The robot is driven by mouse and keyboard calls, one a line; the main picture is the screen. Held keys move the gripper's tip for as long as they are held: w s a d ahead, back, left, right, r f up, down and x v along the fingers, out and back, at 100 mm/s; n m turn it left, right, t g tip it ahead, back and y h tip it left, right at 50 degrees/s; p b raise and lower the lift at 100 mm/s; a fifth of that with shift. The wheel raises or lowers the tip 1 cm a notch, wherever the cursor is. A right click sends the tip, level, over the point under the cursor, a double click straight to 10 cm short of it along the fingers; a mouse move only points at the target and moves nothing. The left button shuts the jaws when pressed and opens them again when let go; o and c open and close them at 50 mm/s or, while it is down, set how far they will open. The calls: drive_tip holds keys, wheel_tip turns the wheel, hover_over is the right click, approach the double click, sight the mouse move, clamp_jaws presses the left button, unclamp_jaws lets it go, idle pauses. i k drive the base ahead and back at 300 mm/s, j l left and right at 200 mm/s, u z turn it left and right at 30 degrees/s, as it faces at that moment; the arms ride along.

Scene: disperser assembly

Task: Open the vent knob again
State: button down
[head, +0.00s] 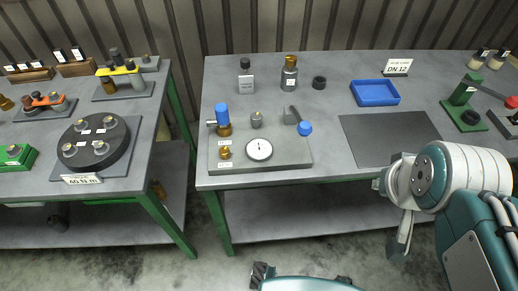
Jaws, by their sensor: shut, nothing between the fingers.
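A grey base plate (290,159) on the right table carries several fittings. At its back left is a brass valve (224,130) with an upright blue cap (221,112). A small brass knob (225,153) sits at the front left between small white labels, too small to read. A blue round knob (305,128) is on a grey angled fitting at the back right. I cannot tell which of these is the vent knob, or its open state. My gripper (400,240) hangs at the right, in front of the table edge, shut and empty, apart from the fittings.
A round dial gauge (259,149) and a grey fitting (256,119) share the plate. Behind stand bottles (289,74); to the right are a blue tray (375,92), a dark mat (390,138) and a green press (462,105). The left table (150,130) holds more parts.

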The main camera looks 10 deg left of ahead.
sight(224, 152)
drive_tip(key=u, duration=1.3)
